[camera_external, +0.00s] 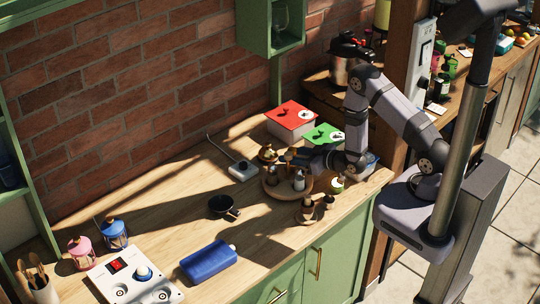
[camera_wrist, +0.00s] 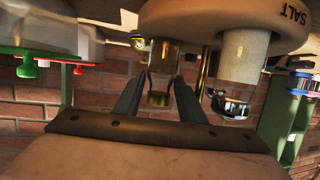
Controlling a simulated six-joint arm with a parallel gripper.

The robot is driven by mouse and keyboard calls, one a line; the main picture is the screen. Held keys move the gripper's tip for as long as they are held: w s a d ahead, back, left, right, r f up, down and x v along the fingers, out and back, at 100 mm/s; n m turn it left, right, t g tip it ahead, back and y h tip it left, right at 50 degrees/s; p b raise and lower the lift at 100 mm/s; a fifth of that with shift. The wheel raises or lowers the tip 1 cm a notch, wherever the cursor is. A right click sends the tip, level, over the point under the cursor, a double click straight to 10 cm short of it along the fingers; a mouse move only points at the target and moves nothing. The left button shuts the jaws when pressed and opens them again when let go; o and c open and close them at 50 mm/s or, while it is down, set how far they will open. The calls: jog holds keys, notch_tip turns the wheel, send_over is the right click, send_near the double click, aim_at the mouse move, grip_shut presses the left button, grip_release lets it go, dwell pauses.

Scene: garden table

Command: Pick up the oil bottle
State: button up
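In the wrist view, which appears upside down, a small clear bottle with amber content (camera_wrist: 159,72), seemingly the oil bottle, is between the two fingers of my gripper (camera_wrist: 159,82). The fingers are apart, one on each side of it; I cannot tell whether they touch it. In the external view, my gripper (camera_external: 291,158) reaches low over a round wooden tray (camera_external: 288,193) holding several small containers. The oil bottle cannot be singled out there, being small and partly hidden by the gripper.
A red-topped box (camera_external: 291,117) and a green-topped box (camera_external: 323,134) stand behind the tray. A smaller tray (camera_external: 308,216) with small items is in front. A black pan (camera_external: 222,206) and blue bottle (camera_external: 208,261) lie left.

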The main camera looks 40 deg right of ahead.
jog(key=c, duration=0.8)
jog(key=shift+r, duration=0.1)
jog(key=shift+r+b, duration=1)
jog(key=shift+r, duration=3.9)
jog(key=shift+c, duration=0.2)
